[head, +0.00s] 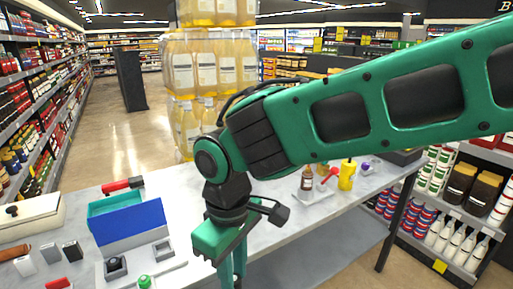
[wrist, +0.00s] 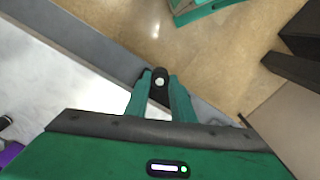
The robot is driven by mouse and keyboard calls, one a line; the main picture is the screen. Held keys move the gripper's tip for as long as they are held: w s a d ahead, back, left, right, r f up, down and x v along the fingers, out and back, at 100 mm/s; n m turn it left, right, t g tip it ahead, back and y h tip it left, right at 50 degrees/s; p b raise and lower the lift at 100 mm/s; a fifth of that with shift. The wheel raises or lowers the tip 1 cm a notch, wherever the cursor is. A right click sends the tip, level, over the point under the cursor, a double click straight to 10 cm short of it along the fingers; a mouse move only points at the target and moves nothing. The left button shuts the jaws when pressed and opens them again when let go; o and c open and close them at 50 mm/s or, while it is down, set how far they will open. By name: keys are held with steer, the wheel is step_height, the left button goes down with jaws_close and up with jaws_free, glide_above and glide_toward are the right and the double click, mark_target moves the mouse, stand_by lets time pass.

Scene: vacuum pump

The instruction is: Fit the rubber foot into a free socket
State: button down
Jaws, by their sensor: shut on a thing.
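My gripper (head: 234,270) hangs over the table at the lower middle of the head view, fingers pointing down. In the wrist view its green fingers (wrist: 160,95) are closed on a small black rubber foot (wrist: 159,73) with a pale round centre. The foot is hidden in the head view. A grey plate (head: 137,273) lies at the front left of the table, left of my gripper. It carries a raised block with a dark round piece (head: 115,265) and a second block (head: 163,250). I cannot tell which sockets are free.
A blue and teal bin (head: 133,222) stands behind the plate. Small blocks (head: 50,254), a white box (head: 28,216) and a red-handled tool (head: 122,185) lie left. Yellow (head: 347,175) and brown bottles (head: 307,178) stand right. The table edge (wrist: 85,45) shows in the wrist view.

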steer(key=w+d+f+m, duration=0.4)
steer(key=w+d, duration=0.5)
steer(key=d, duration=0.2)
steer(key=w+d+f+m, duration=0.3)
steer(key=w+d+f, duration=0.1)
steer(key=w+d, duration=0.6)
steer(key=w+d+f+m, duration=0.4)
steer(key=w+d, duration=0.6)
steer(key=d, duration=0.3)
steer(key=shift+d+f+m, duration=0.15)
steer(key=shift+f+m, duration=0.15)
